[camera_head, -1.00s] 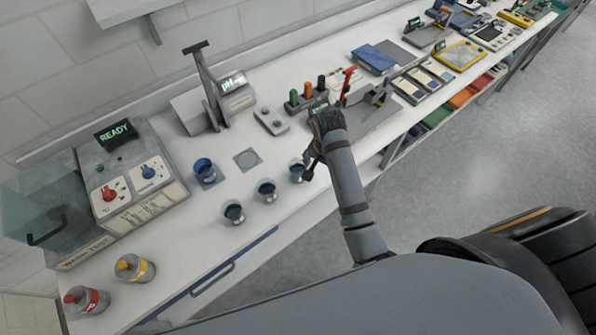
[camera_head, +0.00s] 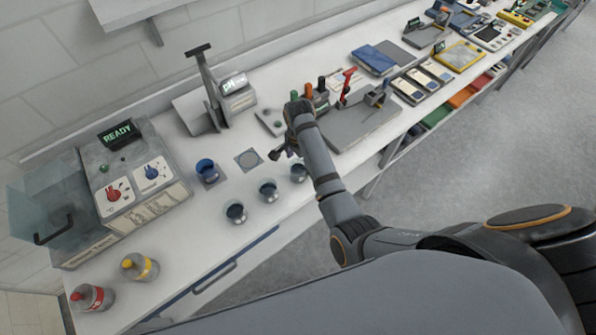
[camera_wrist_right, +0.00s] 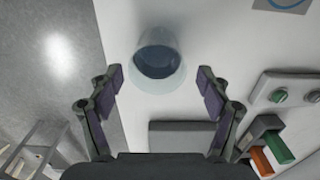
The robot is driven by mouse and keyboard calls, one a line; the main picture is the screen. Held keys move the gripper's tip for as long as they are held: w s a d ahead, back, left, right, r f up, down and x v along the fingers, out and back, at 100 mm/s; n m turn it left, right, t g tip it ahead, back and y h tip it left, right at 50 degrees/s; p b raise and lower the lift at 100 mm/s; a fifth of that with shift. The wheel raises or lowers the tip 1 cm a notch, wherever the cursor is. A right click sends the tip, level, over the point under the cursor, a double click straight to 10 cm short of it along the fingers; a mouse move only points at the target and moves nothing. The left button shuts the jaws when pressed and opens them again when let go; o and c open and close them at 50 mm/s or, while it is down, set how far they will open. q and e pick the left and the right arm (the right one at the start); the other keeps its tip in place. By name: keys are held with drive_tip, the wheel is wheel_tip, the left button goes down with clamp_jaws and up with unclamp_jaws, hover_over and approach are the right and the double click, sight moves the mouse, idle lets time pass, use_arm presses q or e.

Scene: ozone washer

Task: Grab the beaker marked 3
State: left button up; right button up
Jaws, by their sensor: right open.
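Three small clear beakers with dark liquid stand in a row on the white bench: left (camera_head: 235,211), middle (camera_head: 268,189) and right (camera_head: 299,173). I cannot read any number on them. My right gripper (camera_head: 282,153) is just behind the right beaker in the head view. In the wrist view a clear beaker (camera_wrist_right: 157,62) stands upright just beyond the open fingertips of my right gripper (camera_wrist_right: 160,80), roughly centred between them. Nothing is held. It looks like the right beaker of the row. My left gripper is out of view.
A blue beaker (camera_head: 206,169) stands on a pad left of an empty marked pad (camera_head: 249,159). A washer (camera_head: 130,185) and two bottles (camera_head: 139,266) are at left.

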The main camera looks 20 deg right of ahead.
sight(298, 170)
drive_tip(key=shift+s+a+f+p, duration=0.15)
drive_tip(key=shift+f+p, duration=0.45)
drive_tip(key=shift+f, duration=1.6)
drive_tip(key=c, duration=1.4)
drive_tip(key=shift+c, duration=0.8)
drive_tip(key=shift+r, duration=0.1)
